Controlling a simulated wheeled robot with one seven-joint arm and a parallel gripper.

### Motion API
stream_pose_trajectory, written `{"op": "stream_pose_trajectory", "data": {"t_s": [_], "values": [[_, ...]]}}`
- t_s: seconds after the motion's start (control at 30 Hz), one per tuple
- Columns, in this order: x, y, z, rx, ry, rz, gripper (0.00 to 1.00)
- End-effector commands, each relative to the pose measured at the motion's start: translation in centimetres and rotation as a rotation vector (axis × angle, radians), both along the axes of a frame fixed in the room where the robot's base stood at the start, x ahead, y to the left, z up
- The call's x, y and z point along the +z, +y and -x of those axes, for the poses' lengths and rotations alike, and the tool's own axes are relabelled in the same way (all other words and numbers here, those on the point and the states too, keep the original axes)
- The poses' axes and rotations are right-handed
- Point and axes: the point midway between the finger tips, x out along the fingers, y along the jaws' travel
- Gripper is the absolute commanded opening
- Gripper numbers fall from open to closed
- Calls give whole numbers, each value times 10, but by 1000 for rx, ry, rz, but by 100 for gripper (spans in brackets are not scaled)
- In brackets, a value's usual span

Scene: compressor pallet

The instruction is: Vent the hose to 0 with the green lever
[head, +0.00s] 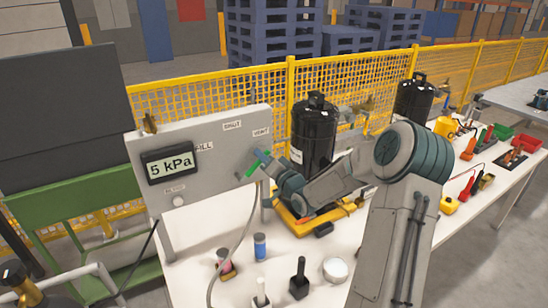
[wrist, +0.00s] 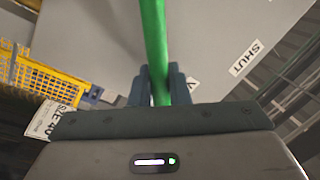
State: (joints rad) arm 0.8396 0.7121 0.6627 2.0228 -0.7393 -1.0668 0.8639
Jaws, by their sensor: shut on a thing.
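The green lever (head: 261,157) is on the right part of the grey panel (head: 222,205), tilted, below the VENT label. It also shows in the wrist view (wrist: 153,45), running down between the fingers. My gripper (head: 257,169) is shut on the green lever; the fingers (wrist: 157,88) stand on either side of it in the wrist view. The gauge display (head: 169,165) on the panel reads 5 kPa. A grey hose (head: 233,245) hangs down in front of the panel to the table. The lever's pivot is hidden.
A white table (head: 335,238) holds a white round tub (head: 335,269), a blue-capped can (head: 259,246) and a black-handled tool (head: 299,278) in front of the panel. A black tank (head: 314,138) stands behind my arm. Yellow mesh fencing (head: 210,95) runs behind.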

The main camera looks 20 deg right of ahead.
Motion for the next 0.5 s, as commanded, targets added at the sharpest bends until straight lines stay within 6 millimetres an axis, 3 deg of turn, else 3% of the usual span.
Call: {"op": "stream_pose_trajectory", "data": {"t_s": [0.43,0.47,0.5], "values": [[-2,4,0,7,4,-9,0],[-2,4,0,7,4,-9,18],[-2,4,0,7,4,-9,30]]}}
